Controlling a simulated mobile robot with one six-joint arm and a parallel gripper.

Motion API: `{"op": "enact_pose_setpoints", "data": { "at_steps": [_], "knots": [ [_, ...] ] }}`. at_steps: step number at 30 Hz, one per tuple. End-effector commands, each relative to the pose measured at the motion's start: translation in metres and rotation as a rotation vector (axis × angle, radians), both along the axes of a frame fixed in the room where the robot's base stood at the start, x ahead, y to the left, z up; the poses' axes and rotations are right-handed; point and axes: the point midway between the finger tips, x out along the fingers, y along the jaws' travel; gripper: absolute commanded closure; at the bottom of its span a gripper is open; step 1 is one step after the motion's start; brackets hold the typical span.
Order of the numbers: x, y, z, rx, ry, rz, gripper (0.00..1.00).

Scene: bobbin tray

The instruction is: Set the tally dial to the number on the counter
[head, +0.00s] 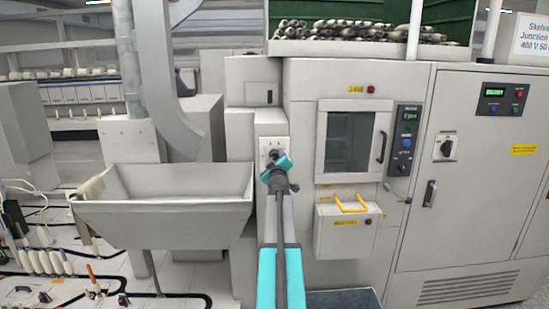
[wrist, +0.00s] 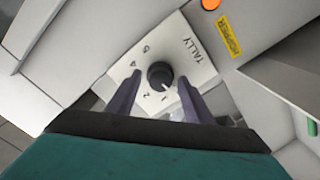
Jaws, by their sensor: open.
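The tally dial is a round black knob (wrist: 160,75) on a pale plate (wrist: 190,70) marked TALLY, with small numerals around it. A pale pointer mark on the knob faces the lower right, seemingly near the 1. My gripper (wrist: 161,84) is open, its two dark fingers on either side of the knob in the wrist view; contact cannot be told. In the head view my gripper (head: 277,170) is in front of the plate (head: 272,144) and partly hides the dial. A small green display (head: 410,115) on the machine's dark panel may be the counter; its figure is too small to read surely.
A pale hopper (head: 165,205) stands to the left. A windowed door (head: 347,140) and a box with a yellow handle (head: 346,230) are to the right. A cabinet with a rotary switch (head: 446,148) stands at far right. An orange lamp (wrist: 211,4) shows near the plate.

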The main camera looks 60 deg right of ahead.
Motion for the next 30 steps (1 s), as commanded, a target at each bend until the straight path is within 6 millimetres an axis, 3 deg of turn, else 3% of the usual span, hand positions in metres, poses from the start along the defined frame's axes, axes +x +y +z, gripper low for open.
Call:
{"op": "enact_pose_setpoints", "data": {
  "at_steps": [15,22,30],
  "knots": [
    [0.0062,-0.0054,-0.0002,0.001,0.0,0.002,0.53],
    [0.0061,-0.0055,-0.0003,0.001,0.0,0.002,0.92],
    [0.0059,-0.0055,-0.0007,0.007,-0.009,0.002,0.94]
  ]
}}
